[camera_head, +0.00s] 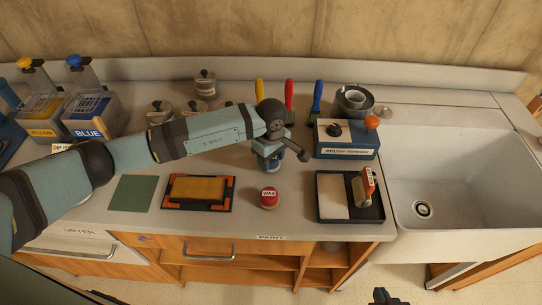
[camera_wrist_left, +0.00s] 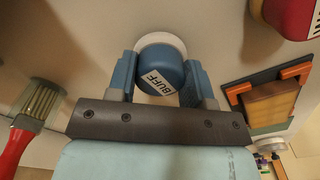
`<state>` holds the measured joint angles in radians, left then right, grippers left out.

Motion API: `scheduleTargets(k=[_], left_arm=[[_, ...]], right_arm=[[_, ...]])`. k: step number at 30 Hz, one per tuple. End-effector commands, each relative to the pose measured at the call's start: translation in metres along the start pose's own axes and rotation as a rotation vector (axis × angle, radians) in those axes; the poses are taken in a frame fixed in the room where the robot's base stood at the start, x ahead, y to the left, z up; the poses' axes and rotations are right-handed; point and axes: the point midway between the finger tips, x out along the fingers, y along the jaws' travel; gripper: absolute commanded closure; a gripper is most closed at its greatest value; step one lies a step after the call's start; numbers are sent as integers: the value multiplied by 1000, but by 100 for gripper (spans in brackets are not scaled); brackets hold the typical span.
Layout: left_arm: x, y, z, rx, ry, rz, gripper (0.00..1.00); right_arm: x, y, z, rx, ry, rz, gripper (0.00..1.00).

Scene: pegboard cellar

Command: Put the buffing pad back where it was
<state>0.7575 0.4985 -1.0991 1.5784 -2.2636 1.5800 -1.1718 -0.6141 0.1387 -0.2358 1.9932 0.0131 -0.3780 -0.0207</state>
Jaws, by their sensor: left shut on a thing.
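The buffing pad (camera_wrist_left: 158,66) has a round blue top marked BUFF and a white disc under it. My left gripper (camera_head: 268,166) is over the middle of the counter in the head view, pointing down. In the left wrist view its two blue fingers are shut on either side of the blue top. The arm mostly hides the pad in the head view. I cannot tell whether the white disc touches the counter. My right gripper (camera_head: 381,297) shows only as a dark piece at the bottom edge, and its jaws cannot be made out.
A red WAX pad (camera_head: 269,198) stands just in front of my left gripper. A black-and-orange frame (camera_head: 226,204) and green sheet (camera_head: 133,193) lie left. A black tray (camera_head: 375,213), a blue box (camera_head: 346,154) and a sink (camera_head: 450,170) are right. Upright brushes (camera_head: 289,95) stand behind.

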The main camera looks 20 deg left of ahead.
Motion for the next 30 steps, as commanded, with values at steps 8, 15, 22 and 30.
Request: scheduleTargets(k=[8,15,22,30], left_arm=[[5,0,0,0,0,1,79],[2,0,0,0,0,0,28],[-3,0,0,0,-1,0,28],[-48,1,-1,1,2,5,28]], right_arm=[[3,0,5,0,0,0,100],[2,0,4,0,-1,0,100],[-1,0,-1,0,0,1,100],[4,1,6,0,5,1,100]])
